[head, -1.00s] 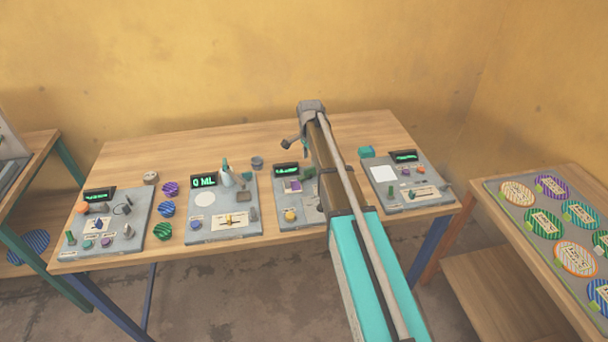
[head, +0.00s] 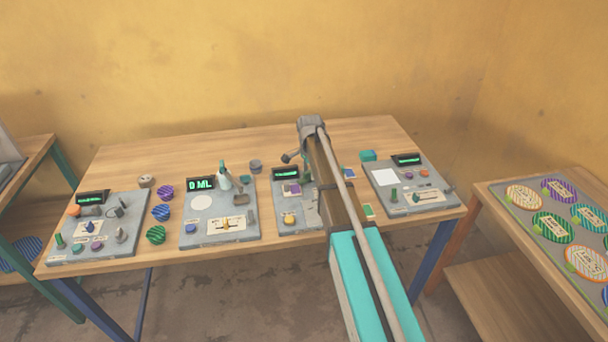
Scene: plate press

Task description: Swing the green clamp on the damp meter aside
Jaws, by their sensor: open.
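Several grey instrument panels with lit displays stand on the wooden table. Their name labels are too small to read, so I cannot tell which is the damp meter. Small green parts show on the far left panel (head: 59,241), on top of a pale cone on the second panel (head: 223,166), and on the far right panel (head: 394,195). None can be made out clearly as the clamp. My arm crosses the third panel (head: 285,219) and hides its right part. My wrist is above that panel's far side. My gripper cannot be made out behind the arm.
Striped discs (head: 161,212) lie between the two left panels. A side table at right bears a tray (head: 551,258) of patterned discs. The table's back strip (head: 200,140) is mostly clear.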

